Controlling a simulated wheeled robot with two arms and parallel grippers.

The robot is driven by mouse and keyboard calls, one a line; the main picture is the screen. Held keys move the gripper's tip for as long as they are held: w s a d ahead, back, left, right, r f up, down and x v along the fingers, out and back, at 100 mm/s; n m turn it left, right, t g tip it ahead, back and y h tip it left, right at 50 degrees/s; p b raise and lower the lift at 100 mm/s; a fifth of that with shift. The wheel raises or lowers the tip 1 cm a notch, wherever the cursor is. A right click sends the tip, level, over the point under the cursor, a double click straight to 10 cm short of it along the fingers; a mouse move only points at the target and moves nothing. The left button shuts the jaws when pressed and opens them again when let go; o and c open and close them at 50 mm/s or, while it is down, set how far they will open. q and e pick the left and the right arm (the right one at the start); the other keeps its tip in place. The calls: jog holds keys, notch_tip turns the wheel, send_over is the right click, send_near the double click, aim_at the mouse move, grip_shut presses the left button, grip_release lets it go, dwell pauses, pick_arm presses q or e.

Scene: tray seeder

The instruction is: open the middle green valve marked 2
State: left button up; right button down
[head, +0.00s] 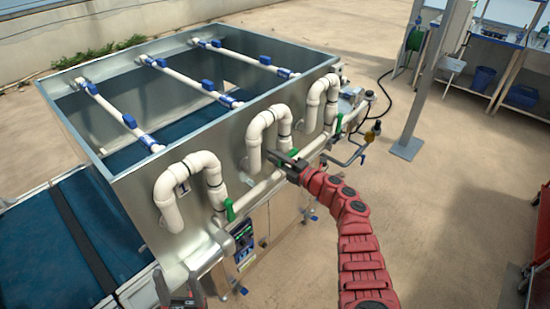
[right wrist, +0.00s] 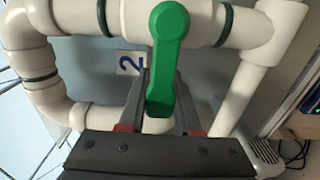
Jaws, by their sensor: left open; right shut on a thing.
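The middle green valve handle (right wrist: 168,50) fills the centre of the right wrist view, on a white pipe (right wrist: 135,22). A plate marked 2 (right wrist: 129,63) is beside it on the metal wall. The handle lies across the pipe, its free end towards my right gripper (right wrist: 162,100). That gripper's fingers are on either side of the handle, shut on it. In the head view, my right gripper (head: 284,161) reaches the middle pipe loop, and a bit of the green handle (head: 293,152) shows. My left gripper (head: 182,298) is open at the bottom edge, partly cut off, away from the valves.
Another green valve handle (head: 229,210) is on the nearer pipe, and a third (head: 339,122) is farther right. The metal seeder box (head: 130,185) has white pipes with blue fittings across its top. A grey post (head: 425,85) stands at right, with open floor around it.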

jog(key=shift+w+d+f+n+b, duration=0.15)
jog(key=shift+f+n+b, duration=0.75)
jog(key=shift+b, duration=1.6)
jog(key=shift+w+d+f+n+b, duration=0.15)
jog(key=shift+f+n+b, duration=0.3)
jog(key=shift+n+b, duration=1.55)
jog(key=shift+w+d+f+n+b, duration=0.15)
jog(key=shift+f+n+b, duration=0.5)
jog(key=shift+b, duration=2.35)
jog(key=c, duration=0.6)
grip_release()
jog(key=shift+r, duration=0.1)
jog(key=shift+s+d, duration=0.1)
jog(key=b+v, duration=0.2)
jog(key=v, duration=1.5)
jog(key=shift+b, duration=0.3)
